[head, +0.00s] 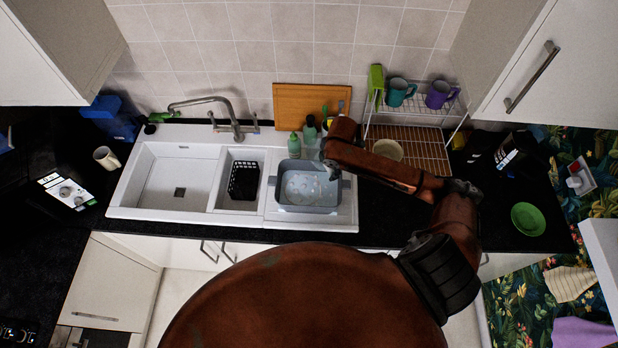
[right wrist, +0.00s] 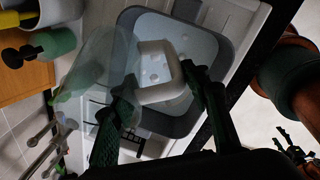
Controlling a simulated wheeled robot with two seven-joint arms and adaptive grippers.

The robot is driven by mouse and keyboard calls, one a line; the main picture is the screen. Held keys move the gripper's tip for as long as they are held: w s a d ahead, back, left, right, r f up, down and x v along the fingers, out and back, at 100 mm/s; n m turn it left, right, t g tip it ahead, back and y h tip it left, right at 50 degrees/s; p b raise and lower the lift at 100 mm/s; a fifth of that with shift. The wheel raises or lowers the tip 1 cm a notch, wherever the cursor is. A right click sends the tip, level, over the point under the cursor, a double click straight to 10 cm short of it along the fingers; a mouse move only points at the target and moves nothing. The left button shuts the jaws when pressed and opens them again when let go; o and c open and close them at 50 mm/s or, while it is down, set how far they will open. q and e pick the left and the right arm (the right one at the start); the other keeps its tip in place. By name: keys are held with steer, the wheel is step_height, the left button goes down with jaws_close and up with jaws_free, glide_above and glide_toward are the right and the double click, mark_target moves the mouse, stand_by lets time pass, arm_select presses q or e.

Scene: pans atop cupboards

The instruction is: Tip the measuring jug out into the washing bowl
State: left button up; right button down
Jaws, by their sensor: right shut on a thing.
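The washing bowl (head: 310,209) is a grey tub on the right part of the white sink unit; it also fills the middle of the right wrist view (right wrist: 222,62). The measuring jug (right wrist: 88,85) is clear, with a white handle (right wrist: 158,75). My right gripper (right wrist: 160,98) is shut on this handle. In the head view the right gripper (head: 334,172) is over the bowl's right side, and the clear jug is hard to make out. The jug's exact tilt and contents cannot be told. A dark shape like my left gripper (right wrist: 293,147) shows low in the right wrist view.
A black basket (head: 243,180) stands in the small basin left of the bowl. The tap (head: 232,118), green bottles (head: 294,146) and a wooden board (head: 305,100) are behind. A wire rack (head: 425,150) with mugs stands right. A white mug (head: 106,158) is far left.

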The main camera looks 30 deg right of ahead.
steer(key=y, duration=0.1)
steer(key=w+d+g+y, duration=0.1)
steer(key=y, duration=0.1)
steer(key=shift+d+r+y, duration=0.25)
steer(key=shift+r+y, duration=0.05)
steer(key=shift+r, duration=0.2)
steer(key=shift+r+y, duration=0.3)
steer(key=shift+r, duration=1.1)
steer(key=shift+a+g, duration=0.1)
steer(key=shift+g, duration=0.2)
steer(key=shift+f, duration=0.1)
